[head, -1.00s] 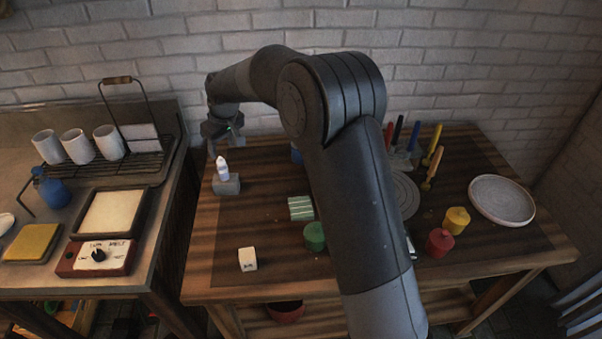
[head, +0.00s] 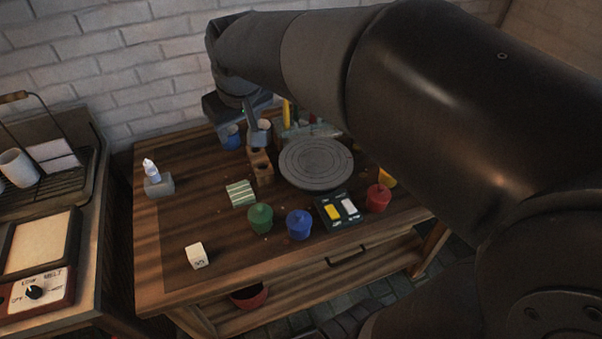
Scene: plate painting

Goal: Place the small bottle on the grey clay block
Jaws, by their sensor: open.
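The small white bottle (head: 150,168) stands upright on top of the grey clay block (head: 158,186), near the table's left edge. My gripper (head: 241,128) is open, away to the right of the bottle, over the back of the table. It is apart from the bottle and block. Its fingers are small and dark in this view, and they overlap a blue cup (head: 231,138) and a pale cup (head: 264,133) behind or below them.
A round grey wheel (head: 316,163), a wooden holder (head: 261,167), a striped green block (head: 240,193), green (head: 260,218) and blue (head: 299,224) pots and a white cube (head: 196,255) stand on the table (head: 165,235). The table around the block is clear.

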